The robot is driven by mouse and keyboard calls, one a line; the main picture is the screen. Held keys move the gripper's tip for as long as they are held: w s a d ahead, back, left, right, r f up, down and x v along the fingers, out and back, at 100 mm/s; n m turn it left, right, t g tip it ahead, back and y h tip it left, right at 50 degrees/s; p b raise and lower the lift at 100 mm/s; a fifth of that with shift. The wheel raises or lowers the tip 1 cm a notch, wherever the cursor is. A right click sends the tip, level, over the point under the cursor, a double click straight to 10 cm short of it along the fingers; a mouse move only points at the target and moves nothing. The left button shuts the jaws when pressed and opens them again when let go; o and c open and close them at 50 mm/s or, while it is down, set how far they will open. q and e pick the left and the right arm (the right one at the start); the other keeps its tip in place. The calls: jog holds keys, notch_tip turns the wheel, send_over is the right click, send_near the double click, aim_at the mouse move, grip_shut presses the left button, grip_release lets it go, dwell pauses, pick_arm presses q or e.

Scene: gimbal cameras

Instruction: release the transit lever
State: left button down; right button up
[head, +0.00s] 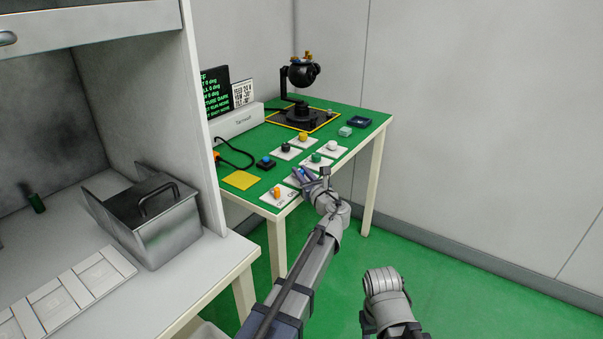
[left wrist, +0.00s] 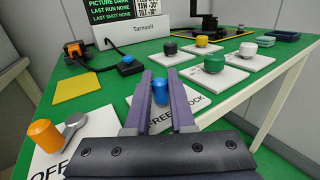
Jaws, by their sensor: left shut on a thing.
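The transit lever shows as a blue knob (left wrist: 160,94) on a white plate (left wrist: 186,103) lettered FREE and LOCK, at the table's near edge. My left gripper (head: 309,174) reaches it from the front right in the head view. In the left wrist view its two purple fingers (left wrist: 160,88) stand on either side of the blue knob and are shut on it. The lever's arm and pivot are hidden behind the fingers, so I cannot tell which word it points at. My right gripper is not in view; only a grey part of my right arm shows.
An orange-knobbed lever (left wrist: 43,135) on an OFF/ON plate stands close to the left. Several knobs on white plates, a black knob (head: 286,148) among them, lie behind. The gimbal camera (head: 303,72) stands at the back.

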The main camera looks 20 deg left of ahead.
pick_arm(q)
jog(key=shift+s+a, duration=0.1)
jog(key=shift+s+a+m+t+h, duration=0.2)
jog(key=shift+m+t+h, duration=0.35)
jog(key=shift+h, duration=0.25)
jog(key=shift+m+t+h, duration=0.35)
jog(key=shift+m+h, duration=0.2)
jog(key=shift+h, duration=0.15)
jog(key=c, duration=0.8)
grip_release()
jog(key=shift+o, duration=0.2)
jog(key=shift+d, duration=0.1)
jog(key=v, duration=0.7)
jog(key=shift+s, duration=0.3)
jog(key=shift+d+f, duration=0.1)
jog(key=shift+d, duration=0.05)
